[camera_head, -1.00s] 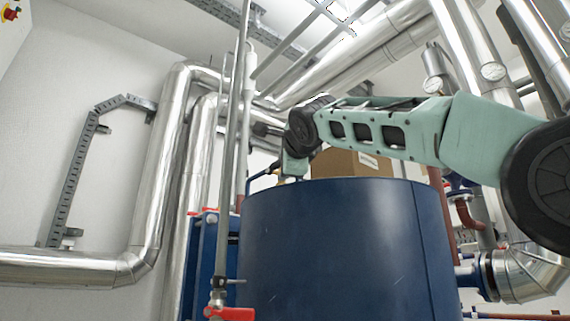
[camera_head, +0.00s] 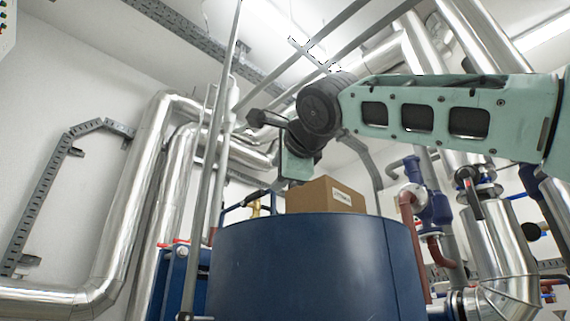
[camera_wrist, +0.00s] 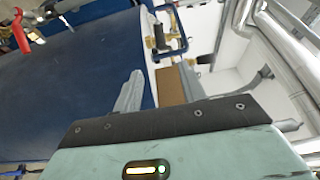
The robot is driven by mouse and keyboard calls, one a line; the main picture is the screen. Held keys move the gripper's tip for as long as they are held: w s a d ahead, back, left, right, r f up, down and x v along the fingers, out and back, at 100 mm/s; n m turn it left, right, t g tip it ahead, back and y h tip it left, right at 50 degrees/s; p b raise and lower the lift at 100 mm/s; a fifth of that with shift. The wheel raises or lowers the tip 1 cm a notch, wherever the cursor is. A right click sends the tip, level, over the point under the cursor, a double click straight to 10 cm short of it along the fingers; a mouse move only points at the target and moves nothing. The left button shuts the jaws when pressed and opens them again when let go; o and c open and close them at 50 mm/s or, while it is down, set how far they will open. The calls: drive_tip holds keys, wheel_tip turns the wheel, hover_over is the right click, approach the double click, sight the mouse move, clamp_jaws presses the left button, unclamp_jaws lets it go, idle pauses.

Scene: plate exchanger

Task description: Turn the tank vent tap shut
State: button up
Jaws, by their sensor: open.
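The blue tank (camera_head: 315,265) stands in the lower middle of the head view, and its wall fills the left of the wrist view (camera_wrist: 70,85). A brass fitting (camera_head: 257,207) shows behind the tank's rim, beside a blue pipe. In the wrist view, brass fittings (camera_wrist: 154,18) with a dark grip-like part and a blue pipe lie beyond the fingertips. I cannot tell for sure which part is the vent tap. My gripper (camera_wrist: 162,82) is open and empty, above the tank's rim and apart from the fittings. Its fingers are hard to make out in the head view.
A cardboard box (camera_head: 327,195) sits on the tank top close to my gripper; it also shows between the fingers (camera_wrist: 172,86). Thin grey upright pipes (camera_head: 222,130) stand at the left. A red lever (camera_wrist: 21,34) is at the wrist view's upper left. Silver pipes surround the tank.

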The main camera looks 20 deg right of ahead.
drive_tip(key=shift+s+a, duration=0.15)
drive_tip(key=shift+s, duration=1.45)
drive_tip(key=w+a+f+n+g+y+p, duration=0.1)
drive_tip(key=a+f+n+g+p, duration=0.25)
drive_tip(key=f, duration=0.65)
drive_tip(key=a+f+n+g+y, duration=0.15)
drive_tip(key=a+f+n, duration=0.35)
drive_tip(key=f, duration=0.5)
drive_tip(key=w+a+f+n+g+y+p, duration=0.1)
drive_tip(key=a+f+n+g+p, duration=0.2)
drive_tip(key=f+n, duration=0.5)
drive_tip(key=s+d+f+n+g+h+p, duration=0.15)
drive_tip(key=s+f+n+g, duration=0.35)
drive_tip(key=s+f, duration=0.65)
drive_tip(key=s+d+f+n+g+p, duration=0.25)
drive_tip(key=s+f+n+g, duration=0.25)
drive_tip(key=s+f, duration=0.7)
wheel_tip(320, 180, up, 34)
drive_tip(key=w+p, duration=0.2)
drive_tip(key=p, duration=3.5)
drive_tip(key=shift+w+d, duration=0.2)
drive_tip(key=shift+d, duration=0.2)
drive_tip(key=shift+r, duration=0.1)
